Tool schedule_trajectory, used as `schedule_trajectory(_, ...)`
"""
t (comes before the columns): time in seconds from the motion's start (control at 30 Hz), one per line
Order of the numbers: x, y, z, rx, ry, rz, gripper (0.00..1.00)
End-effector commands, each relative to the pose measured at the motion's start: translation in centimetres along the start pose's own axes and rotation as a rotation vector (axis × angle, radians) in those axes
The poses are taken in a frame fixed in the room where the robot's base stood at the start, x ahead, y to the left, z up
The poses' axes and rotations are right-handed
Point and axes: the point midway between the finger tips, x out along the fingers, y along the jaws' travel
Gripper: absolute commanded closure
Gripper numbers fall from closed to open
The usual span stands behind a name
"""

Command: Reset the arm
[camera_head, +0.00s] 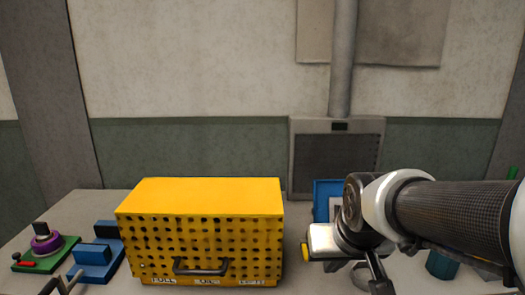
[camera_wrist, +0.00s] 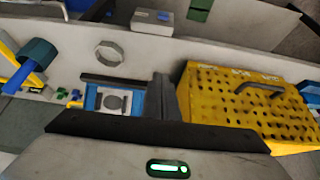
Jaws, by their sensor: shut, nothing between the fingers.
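My arm reaches in from the right in the head view and hangs over the right part of the bench. My gripper (camera_head: 378,287) points down at the bottom edge there, with its tips cut off or hidden. In the wrist view my gripper (camera_wrist: 158,90) shows as dark fingers above the grey housing, shut and empty. It is apart from the yellow perforated box (camera_head: 200,240), which stands to its left in the head view and to its right in the wrist view (camera_wrist: 250,105).
Blue blocks (camera_head: 96,256) and a green base with a purple ring (camera_head: 46,245) sit at the bench's left. A blue framed item (camera_wrist: 112,100) lies near my gripper in the wrist view.

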Motion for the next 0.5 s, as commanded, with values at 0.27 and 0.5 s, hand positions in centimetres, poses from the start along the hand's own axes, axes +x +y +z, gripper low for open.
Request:
schedule_trajectory(0.27, -6.5, 0.0, 4.6, 0.000, -0.002, -0.002, 1.00)
schedule_trajectory(0.5, -11.2, 0.0, 6.1, 0.001, -0.014, -0.003, 1.00)
